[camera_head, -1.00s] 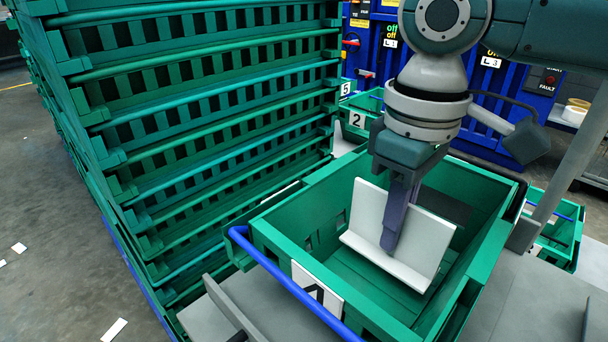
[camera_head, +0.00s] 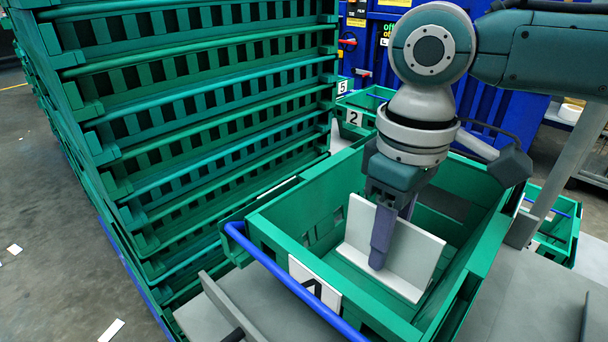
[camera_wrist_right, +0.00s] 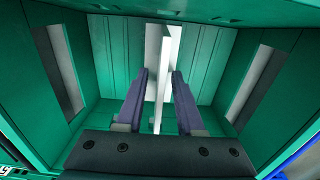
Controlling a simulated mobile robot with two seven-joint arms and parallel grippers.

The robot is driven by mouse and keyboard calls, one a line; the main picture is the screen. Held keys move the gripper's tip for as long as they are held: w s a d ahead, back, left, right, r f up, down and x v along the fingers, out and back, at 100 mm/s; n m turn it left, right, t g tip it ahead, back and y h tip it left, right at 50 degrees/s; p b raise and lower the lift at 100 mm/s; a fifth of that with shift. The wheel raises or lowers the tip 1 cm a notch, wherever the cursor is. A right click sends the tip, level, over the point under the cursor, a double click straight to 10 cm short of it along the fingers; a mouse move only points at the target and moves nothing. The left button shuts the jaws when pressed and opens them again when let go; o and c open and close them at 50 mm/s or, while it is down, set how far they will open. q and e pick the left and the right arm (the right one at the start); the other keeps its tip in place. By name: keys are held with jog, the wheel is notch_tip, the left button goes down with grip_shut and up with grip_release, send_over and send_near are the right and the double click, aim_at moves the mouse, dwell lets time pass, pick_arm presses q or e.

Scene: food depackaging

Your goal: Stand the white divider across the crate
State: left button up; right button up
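The white divider (camera_head: 418,255) stands upright inside the green crate (camera_head: 292,204), its face roughly parallel to the crate's front wall. It has a flat white foot strip along its lower edge; I cannot tell whether this touches the floor. My right gripper (camera_head: 392,240) reaches down into the crate at the divider. In the right wrist view the divider (camera_wrist_right: 163,85) shows edge-on between the two purple fingers (camera_wrist_right: 160,88), with a gap on each side. The right gripper is open around it. My left gripper is not in view.
A tall stack of green crates (camera_head: 200,125) stands close on the left. More green crates, one marked 2 (camera_head: 355,118), stand behind. Blue cabinets (camera_head: 480,85) fill the back.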

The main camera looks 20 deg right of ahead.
notch_tip(320, 180, up, 12)
jog(key=shift+f+p, duration=0.15)
jog(key=shift+p, duration=1.05)
jog(key=shift+r, duration=0.35)
